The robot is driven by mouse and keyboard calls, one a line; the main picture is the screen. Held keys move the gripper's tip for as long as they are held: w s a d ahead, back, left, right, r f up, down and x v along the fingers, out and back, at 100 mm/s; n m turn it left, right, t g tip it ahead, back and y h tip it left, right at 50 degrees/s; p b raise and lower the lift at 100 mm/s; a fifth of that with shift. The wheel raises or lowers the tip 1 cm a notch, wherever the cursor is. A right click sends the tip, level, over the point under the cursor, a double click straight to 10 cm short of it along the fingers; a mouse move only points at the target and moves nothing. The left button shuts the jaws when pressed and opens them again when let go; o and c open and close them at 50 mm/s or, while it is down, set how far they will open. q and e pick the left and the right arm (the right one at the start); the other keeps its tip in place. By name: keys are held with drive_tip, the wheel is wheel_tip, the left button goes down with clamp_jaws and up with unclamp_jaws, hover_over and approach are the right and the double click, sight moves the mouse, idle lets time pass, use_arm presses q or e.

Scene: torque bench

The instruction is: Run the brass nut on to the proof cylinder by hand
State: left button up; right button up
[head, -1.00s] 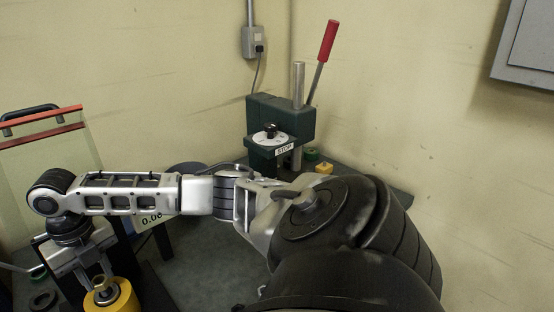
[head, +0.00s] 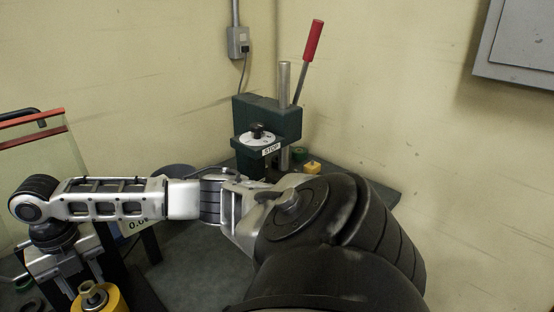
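A yellow cylinder (head: 117,301) stands at the bottom left of the head view, cut off by the lower edge. A small brass-coloured piece (head: 93,292) with a hole sits on its top; I cannot tell whether it is the brass nut or the cylinder's own neck. My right gripper (head: 84,280) points down at the back of this piece, its fingers close to it. The fingertips are too small and dark to show whether they grip it. My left gripper is not in view.
A dark green press (head: 270,118) with a red-handled lever (head: 313,40) and a STOP label stands at the back. A small yellow part (head: 312,167) and a green ring (head: 299,153) lie near it. A clear guard (head: 45,165) stands at left. My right arm covers much of the bench.

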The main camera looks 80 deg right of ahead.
drive_tip(key=shift+r, duration=3)
